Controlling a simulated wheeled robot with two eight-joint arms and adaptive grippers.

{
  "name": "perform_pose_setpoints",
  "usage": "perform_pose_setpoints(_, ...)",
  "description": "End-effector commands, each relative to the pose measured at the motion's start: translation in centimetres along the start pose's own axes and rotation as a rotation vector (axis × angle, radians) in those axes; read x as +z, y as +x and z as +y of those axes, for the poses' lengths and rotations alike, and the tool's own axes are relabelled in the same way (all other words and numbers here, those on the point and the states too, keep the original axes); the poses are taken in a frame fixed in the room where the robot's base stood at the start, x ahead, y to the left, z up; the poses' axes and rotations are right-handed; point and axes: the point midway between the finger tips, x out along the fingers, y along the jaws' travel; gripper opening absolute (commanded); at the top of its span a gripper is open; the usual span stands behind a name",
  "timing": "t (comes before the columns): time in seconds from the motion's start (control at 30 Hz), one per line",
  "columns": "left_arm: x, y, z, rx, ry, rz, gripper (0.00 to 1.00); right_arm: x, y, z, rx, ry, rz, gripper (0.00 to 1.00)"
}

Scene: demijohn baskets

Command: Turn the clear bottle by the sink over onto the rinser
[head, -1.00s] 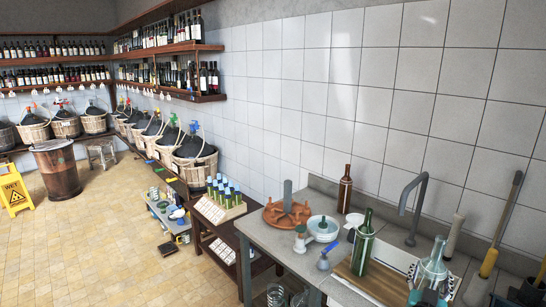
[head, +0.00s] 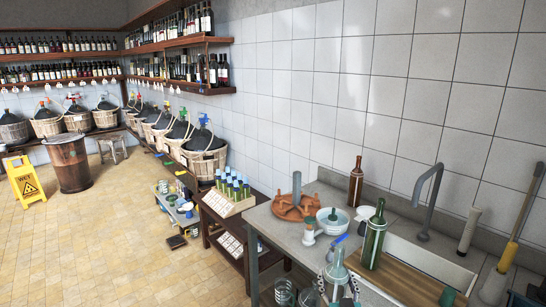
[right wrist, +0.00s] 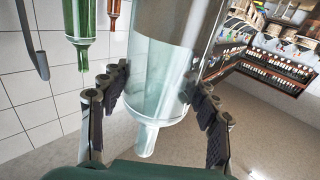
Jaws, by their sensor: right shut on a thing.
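The clear bottle (head: 338,265) is at the bottom centre of the head view, upright with its neck up, over the near side of the counter. My right gripper (head: 338,286) is shut around its body. In the right wrist view, which appears upside down, the clear bottle (right wrist: 155,85) fills the space between the gripper's (right wrist: 155,105) fingers. A pale bowl with a dark green middle piece (head: 333,221), which looks like the rinser, stands on the counter behind the bottle. My left gripper is not in view.
A green bottle (head: 375,238) stands close to the right of the held bottle, by a wooden board (head: 405,284). A brown bottle (head: 356,182) and a terracotta rack (head: 290,212) stand farther back. The tap (head: 428,190) rises at the right. Glass jars (head: 285,292) are below the counter.

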Motion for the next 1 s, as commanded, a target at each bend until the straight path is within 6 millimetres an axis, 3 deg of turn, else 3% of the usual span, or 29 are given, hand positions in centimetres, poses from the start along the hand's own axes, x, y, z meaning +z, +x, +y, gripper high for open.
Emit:
perform_pose_setpoints(0.47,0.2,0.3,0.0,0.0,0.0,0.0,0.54,0.3,0.0,-0.7,-0.016,-0.055,0.0,0.01)
perform_pose_setpoints(1.0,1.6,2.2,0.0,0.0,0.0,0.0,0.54,0.4,0.0,-0.7,-0.014,-0.861,0.008,0.01)
